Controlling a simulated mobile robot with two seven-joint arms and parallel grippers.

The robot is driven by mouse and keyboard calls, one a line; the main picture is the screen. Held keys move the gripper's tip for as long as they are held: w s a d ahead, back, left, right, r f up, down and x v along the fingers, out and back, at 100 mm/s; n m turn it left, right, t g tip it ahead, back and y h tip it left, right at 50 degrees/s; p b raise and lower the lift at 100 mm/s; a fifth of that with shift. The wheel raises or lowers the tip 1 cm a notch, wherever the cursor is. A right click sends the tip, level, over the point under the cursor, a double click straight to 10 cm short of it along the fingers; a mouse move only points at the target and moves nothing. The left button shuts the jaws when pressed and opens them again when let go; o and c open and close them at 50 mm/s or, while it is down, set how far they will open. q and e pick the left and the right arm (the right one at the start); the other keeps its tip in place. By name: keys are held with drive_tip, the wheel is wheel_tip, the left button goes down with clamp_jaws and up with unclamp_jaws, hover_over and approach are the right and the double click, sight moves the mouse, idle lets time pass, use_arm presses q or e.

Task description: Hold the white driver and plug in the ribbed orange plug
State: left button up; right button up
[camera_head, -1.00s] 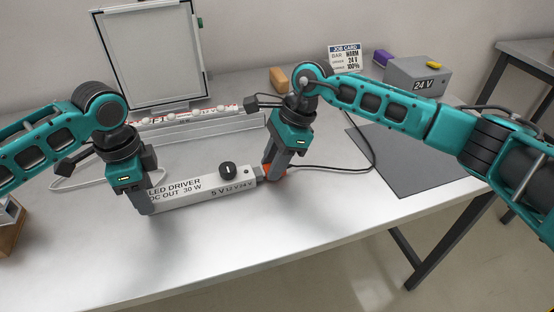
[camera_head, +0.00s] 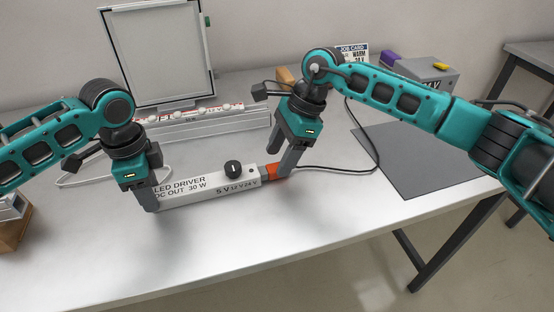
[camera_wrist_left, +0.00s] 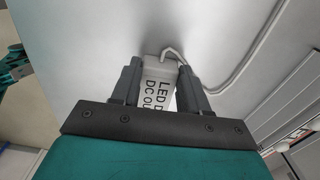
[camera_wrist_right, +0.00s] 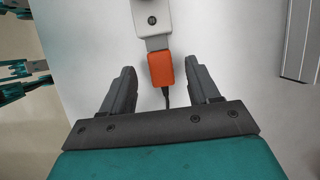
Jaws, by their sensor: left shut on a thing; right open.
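The white driver (camera_head: 209,190), marked LED DRIVER, lies on the table with a black knob on top. My left gripper (camera_head: 148,200) is shut on its left end; in the left wrist view the fingers (camera_wrist_left: 158,85) flank the driver (camera_wrist_left: 157,88). The orange plug (camera_head: 272,171) sits at the driver's right end, against its grey socket part, with a black cable behind it. In the right wrist view the plug (camera_wrist_right: 160,68) meets the grey end of the driver (camera_wrist_right: 151,18). My right gripper (camera_wrist_right: 161,85) is open, its fingers apart on either side of the plug's cable end. Ribs cannot be made out.
A grey mat (camera_head: 425,160) lies on the right of the table. Behind stand a framed panel (camera_head: 157,50), a metal rail (camera_head: 215,123), a job card (camera_head: 352,52) and a grey 24 V box (camera_head: 425,72). The front of the table is clear.

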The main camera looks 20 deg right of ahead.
drive_tip(key=v, duration=0.9)
drive_tip(key=shift+r, duration=0.3)
drive_tip(key=shift+d, duration=0.1)
use_arm(q)
drive_tip(key=o, duration=1.3)
drive_tip(key=shift+r, duration=0.1)
